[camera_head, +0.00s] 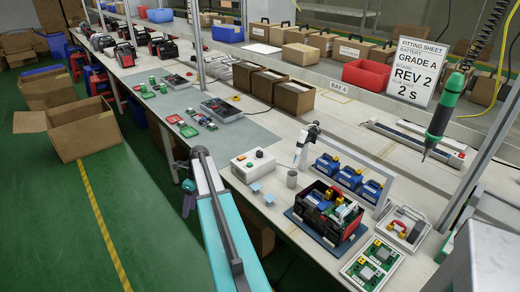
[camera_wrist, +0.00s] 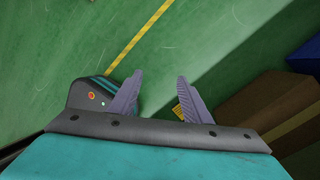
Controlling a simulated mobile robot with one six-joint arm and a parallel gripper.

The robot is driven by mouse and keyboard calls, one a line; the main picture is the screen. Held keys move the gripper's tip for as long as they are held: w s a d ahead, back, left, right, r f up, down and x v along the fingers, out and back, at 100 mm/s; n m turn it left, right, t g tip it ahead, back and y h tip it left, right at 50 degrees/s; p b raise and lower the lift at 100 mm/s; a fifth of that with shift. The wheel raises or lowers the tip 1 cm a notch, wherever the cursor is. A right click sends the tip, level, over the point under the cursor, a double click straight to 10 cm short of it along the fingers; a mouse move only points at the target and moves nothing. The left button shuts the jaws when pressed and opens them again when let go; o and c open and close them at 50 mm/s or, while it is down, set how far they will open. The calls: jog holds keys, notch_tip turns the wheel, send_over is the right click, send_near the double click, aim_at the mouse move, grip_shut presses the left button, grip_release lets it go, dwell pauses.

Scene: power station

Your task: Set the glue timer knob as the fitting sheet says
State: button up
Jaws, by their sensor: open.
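The fitting sheet (camera_head: 415,72) hangs above the back of the bench and reads battery grade A, board rev 2, and 2 S on its last line. The knob's setting is too small to read. A glue dispenser (camera_head: 304,147) on a stand is to its right. My gripper (camera_wrist: 160,82) is open and empty in the wrist view, with its fingers over the green floor, apart from the box.
A battery unit (camera_head: 328,212) sits on a dark mat to the right. A hanging screwdriver (camera_head: 443,118) is over the right side. An open cardboard box (camera_head: 85,132) stands on the floor.

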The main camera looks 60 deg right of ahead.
jog(key=s+d+r+m+t+h+p, duration=0.1)
jog(key=s+d+r, duration=0.2)
jog(key=d+r, duration=0.6)
jog(key=s+d+r+m+t+h+p, duration=0.1)
jog(key=s+d+r+m, duration=0.1)
jog(key=d+r, duration=0.65)
notch_tip(320, 180, up, 6)
jog(key=r+m+t+h+p, duration=0.1)
send_over(259, 152)
jog(key=w+a, duration=0.1)
jog(key=a, duration=0.4)
jog(key=s+d+r+m+h, duration=0.1)
jog(key=s+d+r, duration=0.2)
jog(key=s+d, duration=0.2)
jog(key=shift+s+r+p, duration=0.25)
jog(key=shift+s+p, duration=0.2)
jog(key=shift+s, duration=0.6)
jog(key=shift+f, duration=0.1)
jog(key=shift+w+p+x, duration=0.1)
jog(key=shift+p+x, duration=0.7)
jog(key=shift+x, duration=2.6)
jog(key=shift+w+p+x, duration=0.15)
jog(key=shift+p+x, duration=0.65)
jog(key=shift+x, duration=2.65)
